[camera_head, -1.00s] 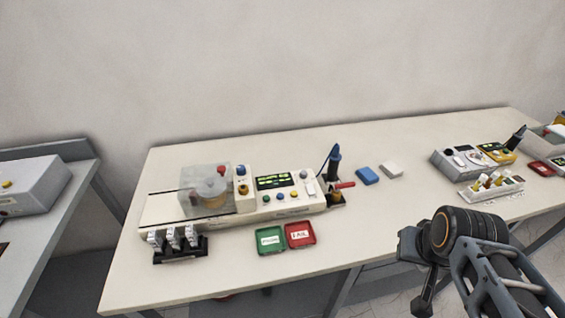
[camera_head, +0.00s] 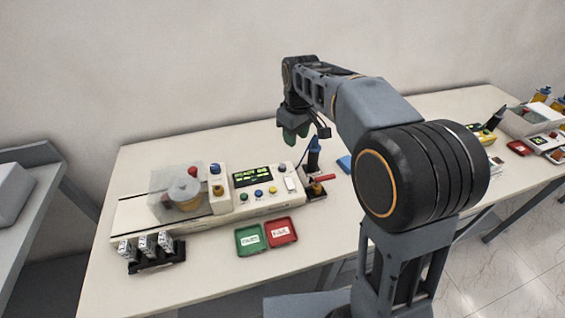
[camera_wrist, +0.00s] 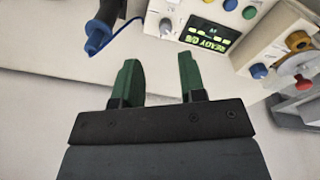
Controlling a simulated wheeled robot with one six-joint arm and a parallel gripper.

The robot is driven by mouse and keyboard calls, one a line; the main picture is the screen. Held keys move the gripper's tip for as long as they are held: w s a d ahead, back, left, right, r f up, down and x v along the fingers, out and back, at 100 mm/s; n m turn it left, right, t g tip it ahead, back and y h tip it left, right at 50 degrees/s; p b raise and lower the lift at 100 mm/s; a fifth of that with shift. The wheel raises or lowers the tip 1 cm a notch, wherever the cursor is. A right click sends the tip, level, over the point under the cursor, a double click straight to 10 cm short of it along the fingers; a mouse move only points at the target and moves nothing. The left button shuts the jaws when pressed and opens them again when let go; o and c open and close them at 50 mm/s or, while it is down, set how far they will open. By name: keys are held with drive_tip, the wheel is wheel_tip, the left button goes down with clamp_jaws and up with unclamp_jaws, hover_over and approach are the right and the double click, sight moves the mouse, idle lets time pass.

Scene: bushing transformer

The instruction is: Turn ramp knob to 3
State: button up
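The white tester (camera_head: 225,208) stands on the table at left centre in the head view. Its lit display (camera_head: 252,176) appears to read READY, and this display also shows upside down in the wrist view (camera_wrist: 212,36). Which control is the ramp knob cannot be told; labels are unreadable. An amber knob (camera_wrist: 298,41) is at the right in the wrist view, and a pale round control (camera_wrist: 165,27) is near the top. My gripper (camera_head: 295,132) is raised above and behind the tester's right end. In the wrist view its green fingers (camera_wrist: 158,62) are apart and empty.
A blue-handled probe (camera_head: 314,155) stands upright at the tester's right end, close to my gripper; its cable shows in the wrist view. Green (camera_head: 240,252) and red (camera_head: 271,242) trays lie in front. A black rack (camera_head: 155,262) is at front left.

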sight(282, 165)
drive_tip(key=w+a+f+n, duration=0.2)
drive_tip(key=w+a, duration=0.1)
drive_tip(key=w, duration=0.1)
drive_tip(key=shift+g, duration=0.4)
drive_tip(key=f, duration=0.4)
drive_tip(key=f+p, duration=0.1)
drive_tip(key=f, duration=0.9)
drive_tip(key=shift+w+a+p, duration=0.1)
drive_tip(key=shift+w+p, duration=0.2)
drive_tip(key=shift+p, duration=0.05)
drive_tip(key=c, duration=0.7)
